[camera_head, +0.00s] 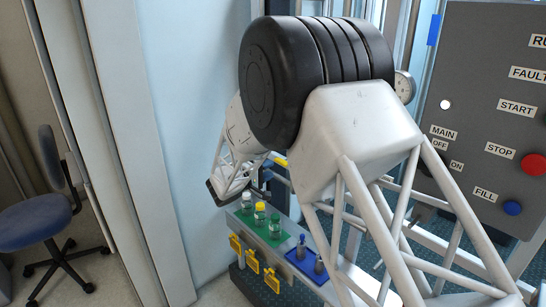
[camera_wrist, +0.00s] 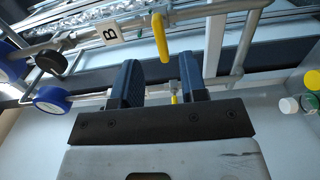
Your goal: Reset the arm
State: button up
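My gripper (camera_wrist: 158,75) shows in the wrist view as two dark blue fingers on a black mounting bar. The fingers are well apart with nothing held between them, so it is open. A pipe with a small yellow fitting (camera_wrist: 173,98) shows through the gap. A yellow valve handle (camera_wrist: 160,38) is past the fingertips; I cannot tell how far. In the head view my arm fills the middle, with a large black joint and white lattice links. I cannot make out the gripper fingers there.
Bottles with white, yellow and green caps stand on a green mat (camera_head: 248,215); a blue mat (camera_head: 305,262) is beside it. Yellow tags hang along the rack front. A grey control panel (camera_head: 490,120) is at right, a blue chair (camera_head: 35,220) at left. Pipes, a "B" label (camera_wrist: 112,32) and a blue-rimmed gauge (camera_wrist: 52,100) are near the gripper.

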jog(key=s+d+r+m+g+y, duration=0.1)
jog(key=s+d+r+m+g, duration=0.35)
jog(key=s+d, duration=0.7)
jog(key=s+d+r+m+g+y, duration=0.1)
jog(key=s+d+r+g+y, duration=0.1)
jog(key=s+d+r+g, duration=0.7)
jog(key=s+d+m+t+y, duration=0.1)
jog(key=s+d+y, duration=0.1)
jog(key=s, duration=0.8)
jog(key=s+d+f+m+t+y, duration=0.1)
jog(key=s+y, duration=0.3)
jog(key=s, duration=0.7)
jog(key=s+d+m+t+y, duration=0.1)
jog(key=s+d+y, duration=0.2)
jog(key=s, duration=0.8)
jog(key=shift+f+y, duration=0.35)
jog(key=shift+y, duration=0.05)
jog(key=shift+s+d+m, duration=0.1)
jog(key=shift+m, duration=0.15)
